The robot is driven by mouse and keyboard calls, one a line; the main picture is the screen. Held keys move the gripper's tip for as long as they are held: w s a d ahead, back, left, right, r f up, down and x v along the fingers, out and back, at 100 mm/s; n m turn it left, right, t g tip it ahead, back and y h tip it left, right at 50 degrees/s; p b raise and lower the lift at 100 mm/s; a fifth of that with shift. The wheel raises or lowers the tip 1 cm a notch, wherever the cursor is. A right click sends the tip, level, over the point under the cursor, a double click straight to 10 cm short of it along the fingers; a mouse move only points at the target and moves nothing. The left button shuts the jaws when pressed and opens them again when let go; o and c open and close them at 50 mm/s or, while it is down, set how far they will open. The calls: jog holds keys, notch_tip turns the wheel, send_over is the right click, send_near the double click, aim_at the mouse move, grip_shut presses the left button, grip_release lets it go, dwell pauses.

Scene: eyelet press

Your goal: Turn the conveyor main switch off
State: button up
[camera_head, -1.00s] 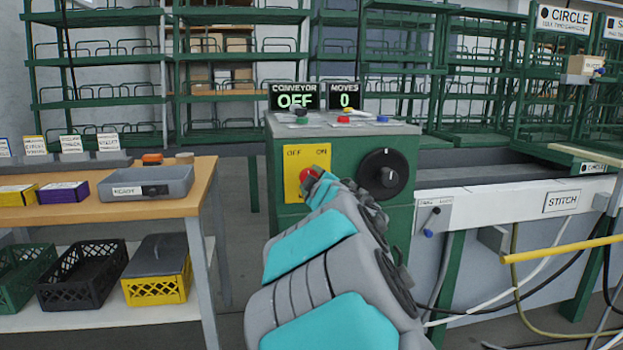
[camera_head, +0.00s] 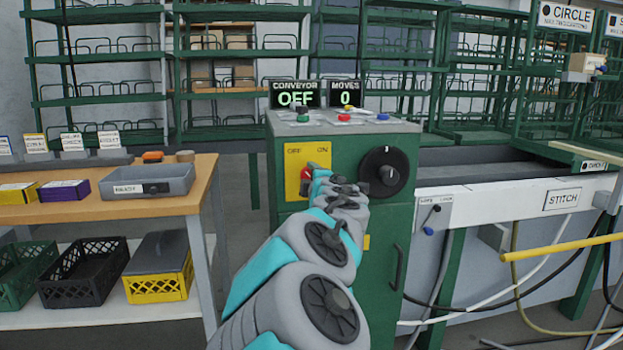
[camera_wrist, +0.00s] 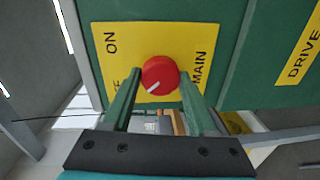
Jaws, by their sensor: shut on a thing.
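The main switch is a red round knob (camera_wrist: 160,73) with a white mark, on a yellow plate (camera_wrist: 112,68) lettered ON and MAIN in the wrist view. The mark points down-left there, toward lettering partly hidden by a finger. In the head view the knob (camera_head: 306,173) is partly covered by my gripper (camera_head: 316,174), on the green cabinet's yellow plate. My gripper (camera_wrist: 159,78) is shut on the knob, one finger on each side. The conveyor display (camera_head: 295,95) reads OFF.
A black dial (camera_head: 384,173) sits right of the yellow plate, close to my wrist. Colored buttons (camera_head: 343,117) are on the cabinet top. A wooden table with a grey bin (camera_head: 150,184) stands left; the white STITCH bench (camera_head: 500,202) is right.

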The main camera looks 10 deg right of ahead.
dwell(0.3)
jog(key=o, duration=1.4)
jog(key=shift+a, duration=0.1)
jog(key=shift+s, duration=0.15)
jog(key=shift+s+r, duration=0.15)
jog(key=shift+s, duration=1.75)
jog(key=shift+s+r, duration=0.15)
jog(key=shift+s, duration=1.75)
